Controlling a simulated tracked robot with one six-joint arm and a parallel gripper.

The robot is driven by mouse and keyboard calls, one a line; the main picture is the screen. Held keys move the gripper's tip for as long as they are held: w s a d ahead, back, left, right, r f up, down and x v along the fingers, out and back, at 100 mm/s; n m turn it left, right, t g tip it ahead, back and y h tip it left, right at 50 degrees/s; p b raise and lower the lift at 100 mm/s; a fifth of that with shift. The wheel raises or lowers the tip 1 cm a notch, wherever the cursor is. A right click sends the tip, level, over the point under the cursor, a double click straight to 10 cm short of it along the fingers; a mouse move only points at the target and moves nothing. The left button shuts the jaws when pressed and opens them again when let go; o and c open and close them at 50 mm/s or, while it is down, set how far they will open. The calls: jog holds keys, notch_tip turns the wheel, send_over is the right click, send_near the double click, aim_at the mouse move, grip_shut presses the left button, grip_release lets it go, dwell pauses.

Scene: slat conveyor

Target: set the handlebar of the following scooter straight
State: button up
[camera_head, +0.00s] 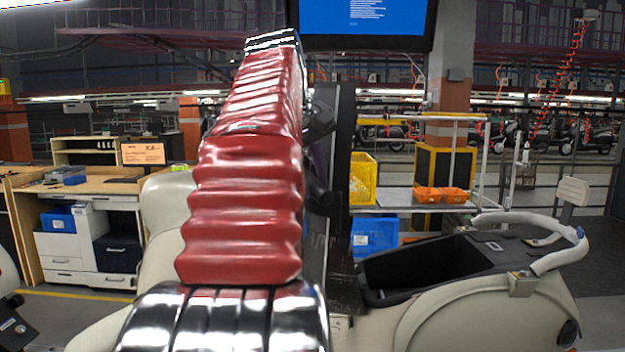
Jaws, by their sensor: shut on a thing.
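The cream scooter (470,325) stands side-on in front of me, partly behind my red-sleeved arm. Its rear body is at the right, with an open black storage box, a pale grab rail (560,262) and a small backrest. A cream front panel (165,205) shows left of my arm. The handlebar is not clearly visible; my arm covers the area where the front rises. Dark shapes (320,120) show just right of my arm, and I cannot tell what they belong to. My gripper is hidden behind my arm.
A screen (365,18) hangs above on a dark post. A wooden workbench (90,190) with drawers stands at the left. A trolley with yellow (362,180), orange (440,195) and blue bins (375,237) stands behind the scooter. Part of another vehicle (14,325) shows at the lower left.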

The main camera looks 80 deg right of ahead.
jog(key=c, duration=0.3)
jog(key=shift+w+a+r+m+g+y, duration=0.2)
jog(key=shift+w+a+r+m, duration=0.15)
jog(key=shift+w+a, duration=0.3)
jog(key=shift+w+a+r+m+g+y, duration=0.1)
jog(key=shift+w+a+r+m+y, duration=0.15)
jog(key=shift+w+a+r, duration=0.25)
jog(key=shift+c, duration=0.2)
jog(key=shift+w+f, duration=0.1)
jog(key=shift+w, duration=0.05)
jog(key=shift+a, duration=0.1)
jog(key=shift+w+a+r+m+g+y, duration=0.25)
jog(key=shift+w+a+r, duration=0.2)
jog(key=shift+w, duration=0.25)
jog(key=shift+w+a+r+m+g+y, duration=0.2)
jog(key=shift+w+a+r+m, duration=0.1)
jog(key=shift+w+a, duration=0.25)
jog(key=shift+w+d, duration=0.1)
jog(key=o, duration=1.2)
jog(key=shift+c, duration=0.2)
jog(key=shift+r, duration=0.15)
